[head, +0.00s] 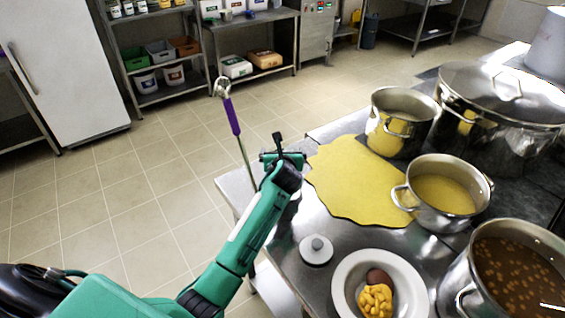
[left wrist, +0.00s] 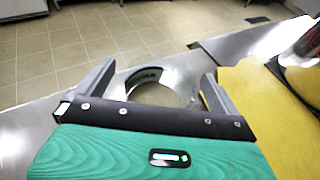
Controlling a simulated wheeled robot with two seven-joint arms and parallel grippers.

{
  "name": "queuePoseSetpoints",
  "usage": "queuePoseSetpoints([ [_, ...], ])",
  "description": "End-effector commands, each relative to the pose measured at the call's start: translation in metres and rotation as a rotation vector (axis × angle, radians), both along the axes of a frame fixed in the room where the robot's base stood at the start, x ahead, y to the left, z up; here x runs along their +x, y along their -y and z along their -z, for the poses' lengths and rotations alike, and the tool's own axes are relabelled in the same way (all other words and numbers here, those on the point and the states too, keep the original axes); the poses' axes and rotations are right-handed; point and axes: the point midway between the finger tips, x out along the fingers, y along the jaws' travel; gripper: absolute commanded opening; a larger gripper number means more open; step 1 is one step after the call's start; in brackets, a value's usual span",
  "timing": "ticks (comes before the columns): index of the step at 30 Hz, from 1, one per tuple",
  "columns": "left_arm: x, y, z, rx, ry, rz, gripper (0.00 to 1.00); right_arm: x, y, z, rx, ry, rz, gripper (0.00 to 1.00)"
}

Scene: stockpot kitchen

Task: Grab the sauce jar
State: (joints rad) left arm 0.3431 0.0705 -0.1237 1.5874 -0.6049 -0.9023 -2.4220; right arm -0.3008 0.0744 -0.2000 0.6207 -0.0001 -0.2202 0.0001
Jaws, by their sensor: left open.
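My left gripper (head: 281,152) is over the near left edge of the steel table, fingers open. In the left wrist view a round, clear, glassy thing with a dark rim (left wrist: 161,90) stands between the two spread fingers (left wrist: 159,76); it looks like the sauce jar, but its lower part and contents are hard to make out. There is a visible gap beside the fingers, and I cannot tell if either touches it. In the head view the jar cannot be made out and seems hidden by my gripper. My right gripper is not in view.
A yellow sheet (head: 350,180) lies right of the gripper, with steel pots (head: 402,145) beyond. A purple-handled ladle (head: 232,115) rises just left of the gripper. A white bowl (head: 347,287) and a small grey-knobbed lid (head: 316,251) are nearer. Open floor lies left.

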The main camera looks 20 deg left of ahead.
Motion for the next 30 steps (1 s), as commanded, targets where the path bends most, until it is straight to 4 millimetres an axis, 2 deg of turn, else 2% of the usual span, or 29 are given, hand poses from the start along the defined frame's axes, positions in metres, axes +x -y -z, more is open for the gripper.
queuePoseSetpoints([
  [8, 0.003, -0.001, 0.001, 0.000, 0.001, 0.001, 0.98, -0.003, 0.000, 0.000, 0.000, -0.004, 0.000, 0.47],
  [18, 0.003, -0.001, 0.000, 0.000, 0.003, 0.001, 0.36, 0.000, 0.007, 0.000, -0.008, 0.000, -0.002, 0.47],
  [26, 0.003, -0.001, -0.002, 0.000, 0.003, 0.001, 0.36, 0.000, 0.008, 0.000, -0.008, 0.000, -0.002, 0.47],
  [30, 0.003, -0.001, -0.010, 0.001, 0.005, 0.000, 0.36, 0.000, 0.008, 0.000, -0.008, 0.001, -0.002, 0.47],
])
